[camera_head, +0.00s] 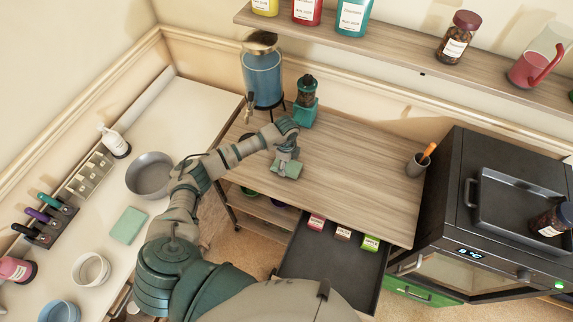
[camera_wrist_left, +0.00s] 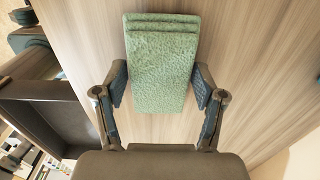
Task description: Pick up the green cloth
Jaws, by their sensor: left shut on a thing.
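A folded green cloth (camera_head: 291,170) is over the wooden cart top (camera_head: 350,175). In the left wrist view the cloth (camera_wrist_left: 163,65) is a thick, layered, textured block. My left gripper (camera_head: 286,162) reaches over the cart and is shut on this cloth; it also shows in the wrist view (camera_wrist_left: 160,88), one finger on each long side. I cannot tell whether the cloth touches the wood or is just above it. A second flat green piece (camera_head: 129,225) lies on the white counter at left. My right gripper is not in view.
An open dark drawer (camera_head: 325,262) juts out in front. A black oven (camera_head: 500,220) stands right.

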